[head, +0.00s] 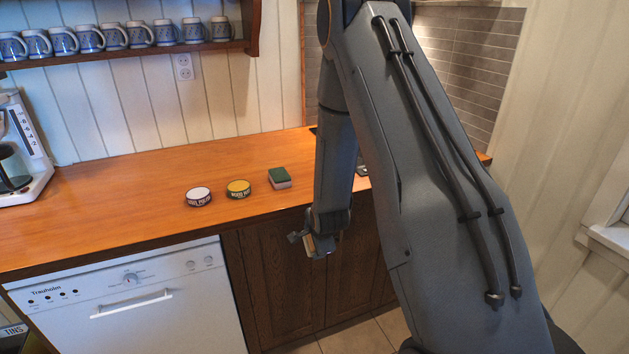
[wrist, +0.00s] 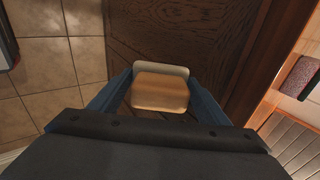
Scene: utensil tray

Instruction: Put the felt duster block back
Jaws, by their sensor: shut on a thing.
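My gripper (head: 318,243) hangs in front of the dark wooden cabinet doors, below the counter's front edge. It is shut on the felt duster block (head: 309,244), a small tan block that is partly hidden by the fingers. In the wrist view the block (wrist: 160,94) sits between the two blue-grey fingers of my gripper (wrist: 158,86). It shows a wood-coloured face with a pale rim, likely the felt, along the far side.
On the orange wooden counter (head: 130,205) stand a white-lidded tin (head: 198,196), a yellow-lidded tin (head: 239,189) and a green-topped sponge (head: 279,178). A coffee maker (head: 20,150) stands far left. A white dishwasher (head: 130,305) is below. Counter space left of the tins is clear.

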